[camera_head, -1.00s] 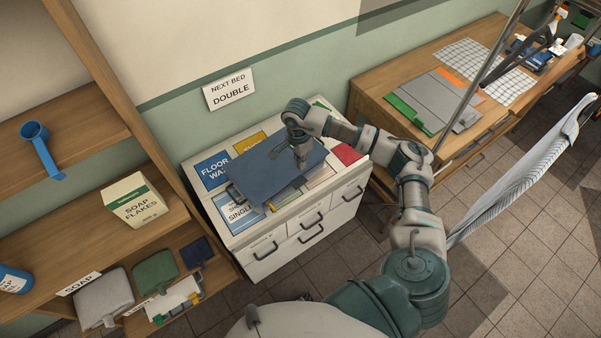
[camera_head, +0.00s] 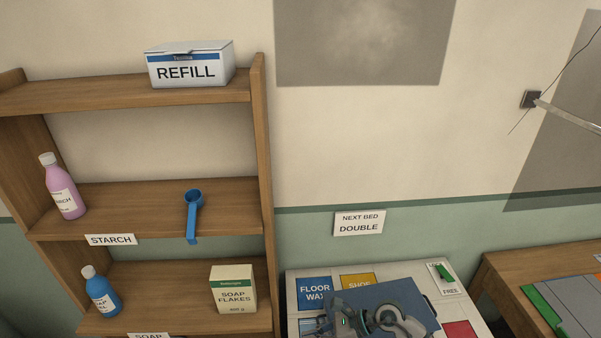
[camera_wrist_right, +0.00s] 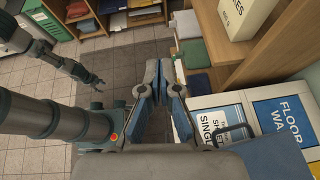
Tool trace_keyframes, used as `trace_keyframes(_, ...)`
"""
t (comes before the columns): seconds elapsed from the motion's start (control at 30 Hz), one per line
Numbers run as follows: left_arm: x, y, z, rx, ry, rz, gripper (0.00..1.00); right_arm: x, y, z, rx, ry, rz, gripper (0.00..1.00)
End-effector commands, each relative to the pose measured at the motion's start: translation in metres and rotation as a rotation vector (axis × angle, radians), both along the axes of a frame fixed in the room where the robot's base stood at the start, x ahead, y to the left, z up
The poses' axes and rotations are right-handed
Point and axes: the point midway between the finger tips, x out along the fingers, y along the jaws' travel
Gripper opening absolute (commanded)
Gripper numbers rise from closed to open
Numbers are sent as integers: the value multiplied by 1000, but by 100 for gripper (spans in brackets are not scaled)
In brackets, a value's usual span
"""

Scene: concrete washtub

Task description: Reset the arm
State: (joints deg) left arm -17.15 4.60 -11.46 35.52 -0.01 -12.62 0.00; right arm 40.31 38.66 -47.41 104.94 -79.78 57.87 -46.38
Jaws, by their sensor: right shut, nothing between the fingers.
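My right arm's grey and teal links (camera_head: 385,318) show at the bottom of the head view, in front of a dark blue flat board (camera_head: 405,292) on the white cabinet. My right gripper (camera_wrist_right: 158,66) shows in the right wrist view, its two blue-padded fingers close together, shut and empty. The cabinet top with its labels lies just to the right of the fingers there. Another arm of mine reaches in at the upper left of that view, ending in a small dark gripper (camera_wrist_right: 94,80) over the floor. Its jaw state is too small to tell.
A wooden shelf (camera_head: 262,190) stands left of the cabinet (camera_head: 465,303), holding a REFILL box (camera_head: 190,65), a blue scoop (camera_head: 193,215), bottles and a SOAP FLAKES box (camera_head: 233,289). A wooden desk (camera_head: 510,272) stands right. Tiled floor (camera_wrist_right: 50,80) is open at left in the wrist view.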

Motion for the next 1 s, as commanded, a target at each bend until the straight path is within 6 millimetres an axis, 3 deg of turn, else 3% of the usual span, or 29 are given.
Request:
trace_keyframes(0.03,0,0,0,0,0,0,45,-10,27,22,197,89,-74,0)
trace_keyframes(0.13,0,0,0,0,0,0,45,-6,46,76,592,314,-274,0)
trace_keyframes(0.2,0,0,0,0,0,0,45,6,34,102,850,504,-436,0)
trace_keyframes(0.3,0,0,0,0,0,0,45,29,-8,110,1185,807,-693,0)
trace_keyframes(0.37,0,0,0,0,0,0,45,40,-41,96,1365,1001,-862,0)
trace_keyframes(0.47,0,0,0,0,0,0,45,40,-98,43,1627,1330,-1174,0)
trace_keyframes(0.53,0,0,0,0,1,0,45,24,-131,-5,1769,1542,-1401,0)
trace_keyframes(0.63,0,0,0,0,1,0,45,-15,-160,-68,1900,1786,-1707,0)
trace_keyframes(0.67,-1,0,0,0,1,0,45,-28,-166,-83,-1842,-1765,1711,0)
trace_keyframes(0.8,-1,0,0,0,1,0,45,-88,-179,-135,-1527,-1572,1632,0)
trace_keyframes(1.0,-1,0,0,0,1,0,45,-164,-182,-174,-1223,-1365,1555,0)
